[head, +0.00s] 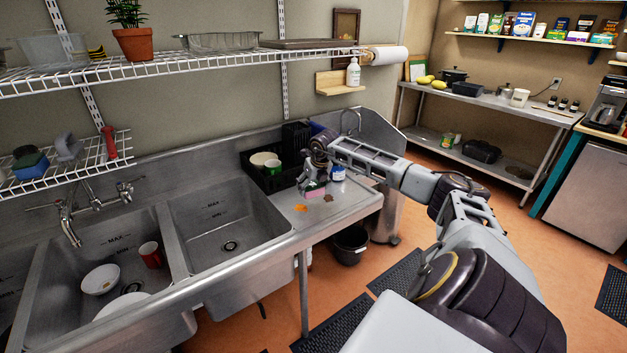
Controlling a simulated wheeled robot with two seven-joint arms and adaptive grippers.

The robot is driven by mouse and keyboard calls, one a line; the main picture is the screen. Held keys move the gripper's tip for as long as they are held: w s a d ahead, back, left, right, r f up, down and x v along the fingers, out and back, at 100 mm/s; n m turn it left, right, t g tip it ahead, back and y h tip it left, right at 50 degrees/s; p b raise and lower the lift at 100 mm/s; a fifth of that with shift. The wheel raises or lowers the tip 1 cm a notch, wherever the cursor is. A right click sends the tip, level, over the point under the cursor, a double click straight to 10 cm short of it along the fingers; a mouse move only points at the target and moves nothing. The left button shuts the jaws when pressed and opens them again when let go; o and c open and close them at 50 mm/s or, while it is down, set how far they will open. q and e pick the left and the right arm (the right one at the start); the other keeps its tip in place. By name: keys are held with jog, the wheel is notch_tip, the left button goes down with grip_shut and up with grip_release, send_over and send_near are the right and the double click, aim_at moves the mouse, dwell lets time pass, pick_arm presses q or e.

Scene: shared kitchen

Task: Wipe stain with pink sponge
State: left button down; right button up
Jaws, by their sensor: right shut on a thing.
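The pink sponge (316,192) is in my right gripper (313,186), just above or on the steel drainboard (345,210) right of the sinks; I cannot tell if it touches the surface. My right gripper is shut on the sponge and partly hides it. An orange stain (300,208) lies on the drainboard, in front and to the left of the sponge. A brown stain (328,198) lies just right of the sponge. My left gripper is not in view.
A black dish rack (262,180) with dishes stands behind and left of the gripper. A blue-and-white container (338,173) stands close to its right. Two deep sinks (228,222) open to the left. A wire shelf (215,58) hangs above. A black bin (350,246) is below.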

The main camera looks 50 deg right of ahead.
jog(key=shift+w+a+r+n, duration=0.1)
jog(key=shift+w+a+n, duration=0.3)
jog(key=shift+a, duration=0.25)
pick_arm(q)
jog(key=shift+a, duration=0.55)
pick_arm(e)
jog(key=shift+w, duration=0.2)
jog(key=shift+d+n, duration=0.1)
jog(key=shift+n, duration=0.2)
jog(key=shift+w+n+y, duration=0.1)
jog(key=shift+n+y, duration=0.2)
